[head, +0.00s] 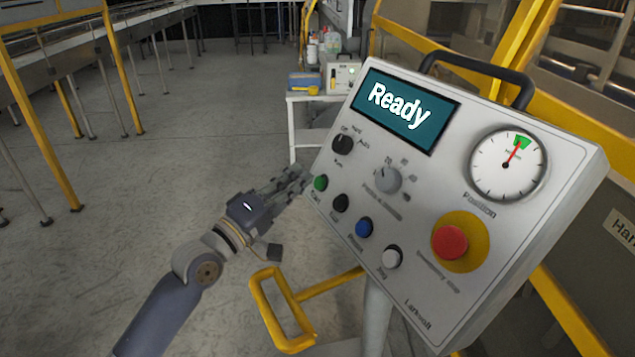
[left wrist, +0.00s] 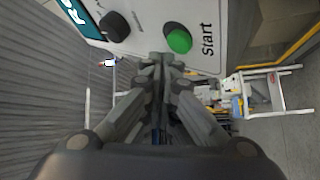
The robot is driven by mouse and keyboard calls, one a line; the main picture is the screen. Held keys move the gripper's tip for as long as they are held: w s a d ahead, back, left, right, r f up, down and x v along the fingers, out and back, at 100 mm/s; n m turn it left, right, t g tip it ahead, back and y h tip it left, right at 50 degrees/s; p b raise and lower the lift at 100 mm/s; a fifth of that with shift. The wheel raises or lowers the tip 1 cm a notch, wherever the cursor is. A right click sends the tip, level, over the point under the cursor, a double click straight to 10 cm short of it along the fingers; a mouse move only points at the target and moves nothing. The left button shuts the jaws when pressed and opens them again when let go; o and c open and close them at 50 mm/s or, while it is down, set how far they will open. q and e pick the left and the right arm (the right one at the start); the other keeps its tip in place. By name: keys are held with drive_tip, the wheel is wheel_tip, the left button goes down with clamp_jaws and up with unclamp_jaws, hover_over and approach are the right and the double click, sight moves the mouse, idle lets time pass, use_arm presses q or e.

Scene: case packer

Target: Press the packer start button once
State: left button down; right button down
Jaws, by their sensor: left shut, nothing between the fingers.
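The packer control panel (head: 440,195) is a tilted light grey box whose screen (head: 405,110) reads "Ready". The green start button (head: 320,183) is at its lower left edge, and it shows in the left wrist view (left wrist: 179,41) next to the word "Start". My left gripper (head: 303,178) is shut and empty, with its fingertips just left of the green button. In the left wrist view the fingertips (left wrist: 163,60) lie just below the button; I cannot tell whether they touch the panel. My right gripper is not in view.
Black (head: 341,203), blue (head: 364,227) and white (head: 392,258) buttons run down the panel beside the green one. A red emergency stop (head: 450,242) sits at the lower right. A yellow rail (head: 283,310) stands below. Open floor lies left.

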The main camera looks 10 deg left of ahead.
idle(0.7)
use_arm(q)
drive_tip(key=shift+w+d+f, duration=0.15)
drive_tip(key=shift+w+d, duration=0.1)
drive_tip(key=shift+d, duration=0.05)
